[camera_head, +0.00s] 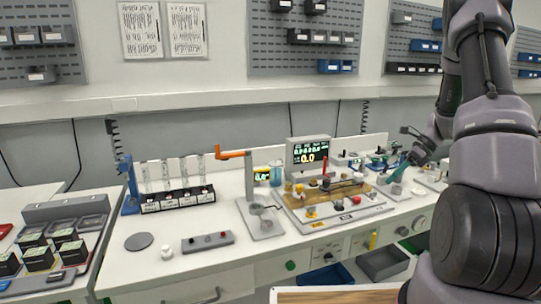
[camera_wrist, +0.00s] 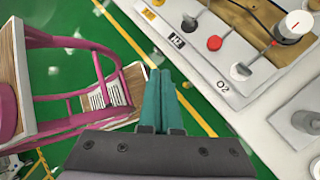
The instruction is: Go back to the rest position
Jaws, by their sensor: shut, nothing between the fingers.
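My gripper (camera_head: 392,178) is at the right of the head view, at the end of my raised arm, over the right part of the white workbench (camera_head: 160,268). Its teal fingers are together and empty. In the wrist view the shut fingers (camera_wrist: 158,98) point away from the camera over a green floor. The control panel with knobs and an O2 label (camera_wrist: 235,60) lies to their right, apart from them in that picture.
A small monitor (camera_head: 308,155) stands behind the panel assembly on the bench. An orange-armed stand (camera_head: 262,222) and a vial rack (camera_head: 178,199) are further left. In the wrist view a pink-framed cart (camera_wrist: 85,45) stands left of the fingers.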

